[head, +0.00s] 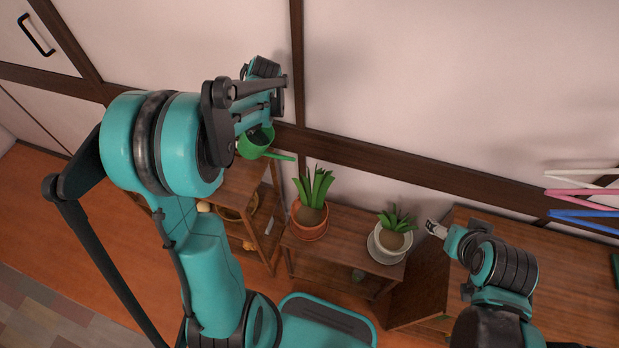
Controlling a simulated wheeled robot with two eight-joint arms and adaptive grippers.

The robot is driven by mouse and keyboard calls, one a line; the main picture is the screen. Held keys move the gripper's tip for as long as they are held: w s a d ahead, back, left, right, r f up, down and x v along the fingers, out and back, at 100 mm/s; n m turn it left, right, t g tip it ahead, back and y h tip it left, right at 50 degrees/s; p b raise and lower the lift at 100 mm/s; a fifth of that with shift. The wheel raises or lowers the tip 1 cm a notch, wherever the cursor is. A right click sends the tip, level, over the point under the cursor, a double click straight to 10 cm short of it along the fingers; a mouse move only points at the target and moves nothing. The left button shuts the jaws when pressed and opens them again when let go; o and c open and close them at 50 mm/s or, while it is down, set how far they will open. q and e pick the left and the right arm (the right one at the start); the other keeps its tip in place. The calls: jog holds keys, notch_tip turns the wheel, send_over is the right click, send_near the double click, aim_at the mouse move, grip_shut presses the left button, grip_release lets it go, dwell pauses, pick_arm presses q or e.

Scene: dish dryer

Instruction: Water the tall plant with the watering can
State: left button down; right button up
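The tall plant (319,186) has long upright leaves and stands in a terracotta pot (310,226) on the left part of a low wooden table. The green watering can (254,146) is left of the plant and higher in the picture, its thin spout pointing right toward the plant. My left gripper (258,126) is right at the can, above and behind it in the picture. My own arm hides its fingers and the can's handle, so the grip does not show clearly. My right gripper (436,229) is right of the small plant, away from the can; its finger opening is unclear.
A shorter plant (397,218) in a white pot stands on the right of the low table (345,226). A wooden shelf (262,217) with small items is on the left. A wooden cabinet (462,215) and a colored rack (585,196) are on the right.

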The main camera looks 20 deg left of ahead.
pick_arm(q)
jog(key=shift+s+d+y+b, duration=0.15)
jog(key=shift+d+y+b, duration=0.25)
jog(key=shift+d, duration=0.35)
dwell(1.3)
jog(key=a+h, duration=0.2)
jog(key=a, duration=0.1)
jog(key=a+h+p, duration=0.1)
jog(key=shift+w+a+f, duration=0.35)
jog(key=shift+f, duration=0.05)
jog(key=shift+w+a+f+h, duration=0.1)
jog(key=shift+w+f+h, duration=0.05)
jog(key=shift+f+h, duration=0.15)
jog(key=shift+a+g, duration=0.15)
jog(key=shift+g, duration=0.15)
jog(key=shift+r+h, duration=0.15)
jog(key=shift+h, duration=0.15)
jog(key=shift+a+f+h, duration=0.15)
jog(key=shift+f+h, duration=0.15)
jog(key=shift+w+a+f+n+h+b, duration=0.15)
jog(key=shift+a+f+h+b, duration=0.1)
jog(key=shift+a+f+h, duration=0.15)
jog(key=shift+a+f+n+h+b, duration=0.15)
jog(key=shift+f+h+b, duration=0.15)
jog(key=shift+f, duration=0.15)
